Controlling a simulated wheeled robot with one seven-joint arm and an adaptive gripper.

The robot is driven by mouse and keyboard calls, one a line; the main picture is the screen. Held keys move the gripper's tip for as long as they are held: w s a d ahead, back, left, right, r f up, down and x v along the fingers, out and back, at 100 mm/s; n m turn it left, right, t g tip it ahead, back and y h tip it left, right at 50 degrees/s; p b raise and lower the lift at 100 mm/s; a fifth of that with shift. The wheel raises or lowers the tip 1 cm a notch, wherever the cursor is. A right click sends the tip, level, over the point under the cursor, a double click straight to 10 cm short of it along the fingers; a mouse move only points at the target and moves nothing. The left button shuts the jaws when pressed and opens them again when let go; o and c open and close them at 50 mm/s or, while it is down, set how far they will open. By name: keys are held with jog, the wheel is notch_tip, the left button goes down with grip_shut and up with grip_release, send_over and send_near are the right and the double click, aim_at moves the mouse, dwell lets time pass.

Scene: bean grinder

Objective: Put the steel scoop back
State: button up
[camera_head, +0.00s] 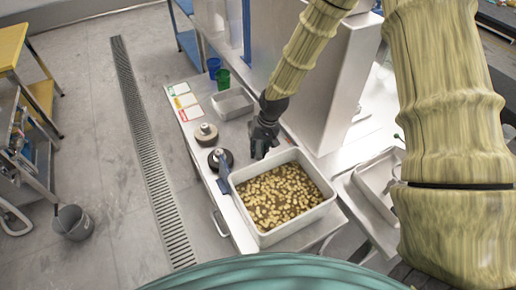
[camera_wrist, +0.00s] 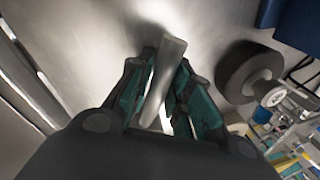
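My gripper (camera_head: 265,140) is low over the counter, just behind the bean bin, in the head view. In the wrist view its two fingers (camera_wrist: 168,88) are closed in on both sides of a smooth, silvery bar (camera_wrist: 165,70), which looks like the handle of the steel scoop. The rest of the scoop cannot be made out; in the head view my gripper hides it.
A blue-grey flat tool (camera_head: 223,178) leans at the bin's left rim. Two round dark-and-light objects (camera_head: 206,134) (camera_head: 220,159) stand left of my gripper. A small grey tray (camera_head: 232,104) and blue and green cups (camera_head: 222,79) stand behind. A steel machine (camera_head: 315,85) rises at right.

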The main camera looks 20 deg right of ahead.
jog(key=shift+o, duration=1.1)
jog(key=shift+r, duration=0.15)
jog(key=b+v, duration=0.3)
jog(key=v, duration=0.9)
